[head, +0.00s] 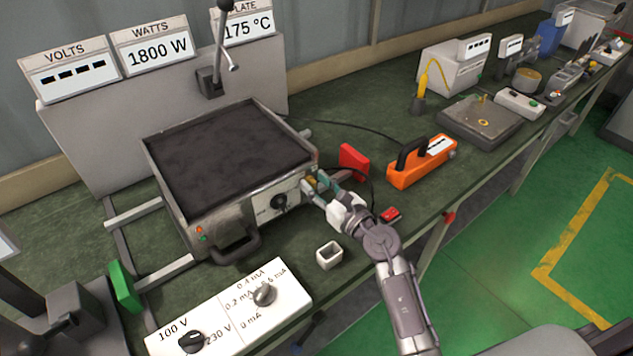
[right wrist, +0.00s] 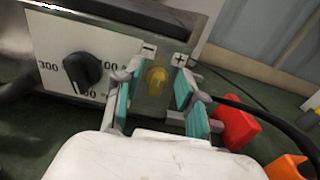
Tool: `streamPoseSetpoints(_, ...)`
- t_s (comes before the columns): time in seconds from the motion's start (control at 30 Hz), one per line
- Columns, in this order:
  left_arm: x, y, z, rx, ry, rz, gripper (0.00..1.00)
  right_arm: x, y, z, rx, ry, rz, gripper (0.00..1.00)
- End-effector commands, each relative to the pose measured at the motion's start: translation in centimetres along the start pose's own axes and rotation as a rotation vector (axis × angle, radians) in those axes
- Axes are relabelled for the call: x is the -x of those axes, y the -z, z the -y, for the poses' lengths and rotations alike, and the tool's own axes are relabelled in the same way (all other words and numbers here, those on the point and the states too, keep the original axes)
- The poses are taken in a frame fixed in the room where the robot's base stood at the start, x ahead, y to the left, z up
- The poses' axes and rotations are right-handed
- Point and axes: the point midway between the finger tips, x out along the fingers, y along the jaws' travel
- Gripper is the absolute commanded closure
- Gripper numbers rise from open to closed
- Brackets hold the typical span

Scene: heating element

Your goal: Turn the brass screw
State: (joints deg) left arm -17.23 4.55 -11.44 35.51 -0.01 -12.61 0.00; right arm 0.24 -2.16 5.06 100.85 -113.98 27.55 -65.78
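The brass screw (right wrist: 156,80) sticks out of the front panel of the hot-plate unit (right wrist: 45,42), between the minus and plus marks. It also shows small and partly covered in the head view (head: 311,181). My right gripper (head: 320,188) is at the right end of that panel. In the right wrist view, its teal-padded fingers (right wrist: 158,90) are open, one on each side of the screw. A gap shows between the screw and each pad. I cannot tell how deep the screw sits between the fingers.
A black knob (right wrist: 82,70) is left of the screw. A red block (head: 353,160) and an orange meter (head: 421,163) stand to the right. Cables run behind the gripper.

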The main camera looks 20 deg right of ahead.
Motion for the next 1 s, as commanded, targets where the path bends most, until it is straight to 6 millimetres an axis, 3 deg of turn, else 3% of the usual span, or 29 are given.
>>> streamPoseSetpoints(0.3, 0.0, 0.1, 0.0, -0.001, 0.0, -0.001, 1.0, -0.3, 0.0, 0.0, 0.0, 0.0, 0.0, 0.6)
streamPoseSetpoints(0.53, 0.0, 0.1, 0.0, -0.001, -0.001, -0.002, 1.0, -0.2, 0.0, 0.0, 0.0, 0.0, 0.0, 0.99)
streamPoseSetpoints(1.0, 1.1, 0.2, 0.0, -0.001, 0.0, -0.002, 1.0, -0.2, -0.2, 0.1, -0.088, 0.0, -0.002, 1.0)
